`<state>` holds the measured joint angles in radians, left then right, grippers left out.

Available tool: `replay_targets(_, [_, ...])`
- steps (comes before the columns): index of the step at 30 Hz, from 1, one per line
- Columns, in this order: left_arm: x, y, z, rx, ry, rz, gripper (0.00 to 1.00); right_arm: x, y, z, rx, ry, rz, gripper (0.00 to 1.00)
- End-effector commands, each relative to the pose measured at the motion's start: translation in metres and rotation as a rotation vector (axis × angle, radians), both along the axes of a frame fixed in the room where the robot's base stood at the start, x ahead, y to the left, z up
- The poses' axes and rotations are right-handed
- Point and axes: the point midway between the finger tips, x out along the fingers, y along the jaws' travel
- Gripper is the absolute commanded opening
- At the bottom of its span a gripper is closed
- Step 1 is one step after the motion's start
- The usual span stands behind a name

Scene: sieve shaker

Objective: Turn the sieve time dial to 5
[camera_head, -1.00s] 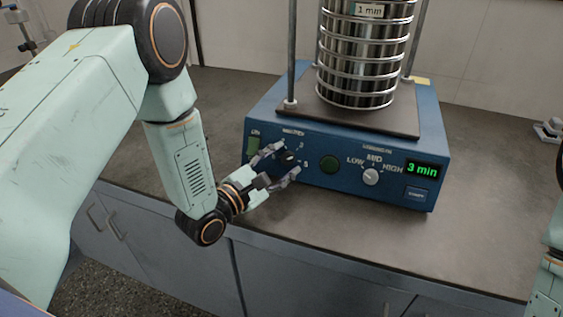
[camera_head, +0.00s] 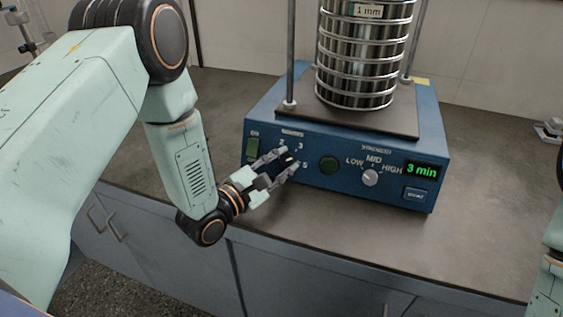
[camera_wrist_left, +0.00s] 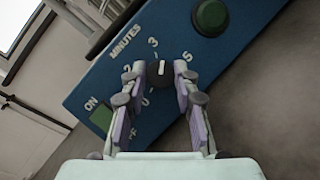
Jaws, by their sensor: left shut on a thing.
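The blue sieve shaker (camera_head: 340,195) stands on the counter. Its time dial (camera_wrist_left: 160,73) is a dark knob with a white mark, under the word MINUTES. In the wrist view the mark points near the 3, and the 5 (camera_wrist_left: 184,56) lies to its right. My left gripper (camera_head: 287,160) is at the left part of the front panel, shut on the dial with one finger on each side. In the head view the fingers mostly hide the dial. The green display (camera_head: 422,170) reads 3 min. My right gripper is out of view.
A round green button (camera_head: 329,165) sits right of the time dial, and a strength knob (camera_head: 370,178) is farther right. A green ON switch (camera_head: 253,146) is at the left. The sieve stack (camera_head: 365,55) stands on top. The counter (camera_head: 330,225) in front is clear.

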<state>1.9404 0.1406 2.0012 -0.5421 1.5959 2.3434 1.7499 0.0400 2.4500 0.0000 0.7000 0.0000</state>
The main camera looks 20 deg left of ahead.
Motion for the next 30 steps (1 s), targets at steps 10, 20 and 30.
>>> replay_targets(10, [0.002,0.000,0.007,0.140,-0.011,-0.053,0.00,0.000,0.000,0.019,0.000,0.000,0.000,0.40])
replay_targets(20, [0.004,0.001,0.010,0.417,-0.022,-0.154,0.00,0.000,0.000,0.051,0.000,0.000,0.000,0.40])
replay_targets(30, [0.004,0.001,0.011,0.671,-0.032,-0.247,0.00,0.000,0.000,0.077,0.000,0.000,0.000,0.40])
